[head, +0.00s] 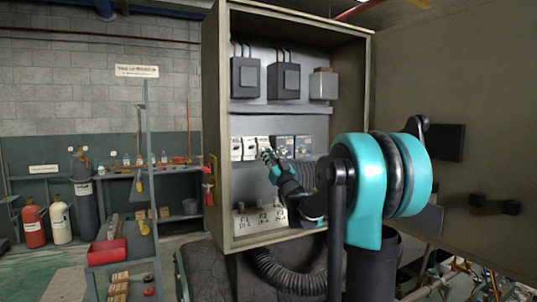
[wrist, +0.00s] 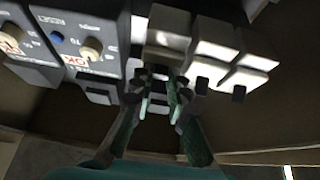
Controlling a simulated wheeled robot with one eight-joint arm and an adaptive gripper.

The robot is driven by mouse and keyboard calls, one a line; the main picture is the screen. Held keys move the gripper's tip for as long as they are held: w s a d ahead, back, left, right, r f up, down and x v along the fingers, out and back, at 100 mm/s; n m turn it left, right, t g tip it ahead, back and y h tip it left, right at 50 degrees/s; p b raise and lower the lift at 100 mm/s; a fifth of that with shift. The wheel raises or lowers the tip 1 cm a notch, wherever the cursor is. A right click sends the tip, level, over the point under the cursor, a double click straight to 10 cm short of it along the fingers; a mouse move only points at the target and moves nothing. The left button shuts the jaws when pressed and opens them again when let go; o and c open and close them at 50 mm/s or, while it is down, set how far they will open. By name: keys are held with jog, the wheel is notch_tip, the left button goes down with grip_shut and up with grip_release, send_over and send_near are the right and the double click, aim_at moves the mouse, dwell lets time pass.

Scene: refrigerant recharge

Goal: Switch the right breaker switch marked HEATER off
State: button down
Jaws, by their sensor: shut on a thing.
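A row of white breakers sits in the open cabinet, left of the grey dial modules in the head view. The right breaker (head: 263,142) is the one beside the dial modules. In the wrist view, which looks turned over, this breaker (wrist: 168,28) is between the dial modules and the other white breakers (wrist: 215,38). My gripper (head: 268,156) is at its lower front. In the wrist view my gripper's fingers (wrist: 159,88) are close together around its switch lever, which they mostly hide. The HEATER marking is not readable, and I cannot tell the lever's position.
The dial modules (head: 293,147) are close to the right of my gripper. Black boxes (head: 245,77) with cables are above, and a panel with several toggles (head: 260,217) is below. The cabinet's side wall (head: 214,130) and open door (head: 470,110) bound the space.

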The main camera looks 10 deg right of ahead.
jog(key=shift+f+t, duration=0.2)
jog(key=shift+t, duration=0.2)
jog(key=c, duration=1.5)
grip_release()
jog(key=shift+w, duration=0.1)
jog(key=v, duration=1.2)
